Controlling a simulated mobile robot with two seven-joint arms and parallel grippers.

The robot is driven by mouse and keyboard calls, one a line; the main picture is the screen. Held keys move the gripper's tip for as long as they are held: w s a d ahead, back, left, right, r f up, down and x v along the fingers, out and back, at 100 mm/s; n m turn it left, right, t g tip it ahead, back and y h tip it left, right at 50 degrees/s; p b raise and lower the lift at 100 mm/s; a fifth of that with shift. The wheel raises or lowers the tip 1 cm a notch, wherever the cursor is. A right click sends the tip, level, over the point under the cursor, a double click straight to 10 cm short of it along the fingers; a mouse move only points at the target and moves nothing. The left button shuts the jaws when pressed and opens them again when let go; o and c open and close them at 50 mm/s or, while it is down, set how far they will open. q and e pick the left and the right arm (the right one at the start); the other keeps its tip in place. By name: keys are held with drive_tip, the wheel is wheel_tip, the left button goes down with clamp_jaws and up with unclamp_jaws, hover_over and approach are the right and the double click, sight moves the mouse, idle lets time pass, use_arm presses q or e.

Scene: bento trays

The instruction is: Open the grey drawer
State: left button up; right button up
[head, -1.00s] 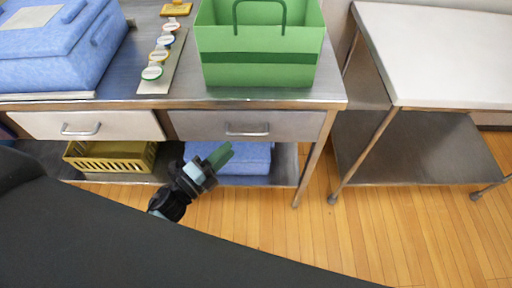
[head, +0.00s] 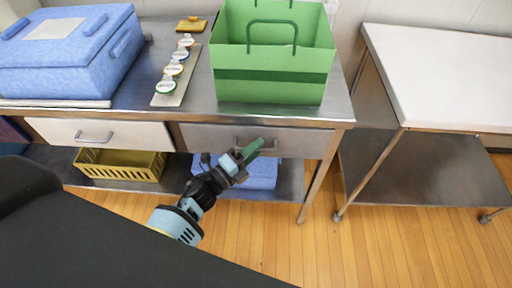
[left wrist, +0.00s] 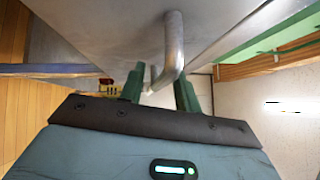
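The grey drawer (head: 212,137) is shut, under the right half of the steel table. Its bar handle (left wrist: 174,45) is partly hidden behind my left gripper (head: 252,150) in the head view. In the left wrist view the two green fingers of my left gripper (left wrist: 160,85) are apart, with the handle reaching into the space between them. I cannot tell whether either finger touches the handle. My right gripper is not in view.
A white drawer (head: 60,131) sits to the left. A green bag (head: 270,89), a blue box (head: 95,72) and a strip of round tags (head: 168,98) stand on the tabletop. A yellow basket (head: 120,164) is on the shelf below. Another table (head: 440,85) stands right.

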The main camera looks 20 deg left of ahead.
use_arm(q)
drive_tip(key=shift+w+d, duration=0.1)
drive_tip(key=shift+w, duration=0.05)
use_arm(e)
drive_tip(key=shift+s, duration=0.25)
use_arm(q)
clamp_jaws()
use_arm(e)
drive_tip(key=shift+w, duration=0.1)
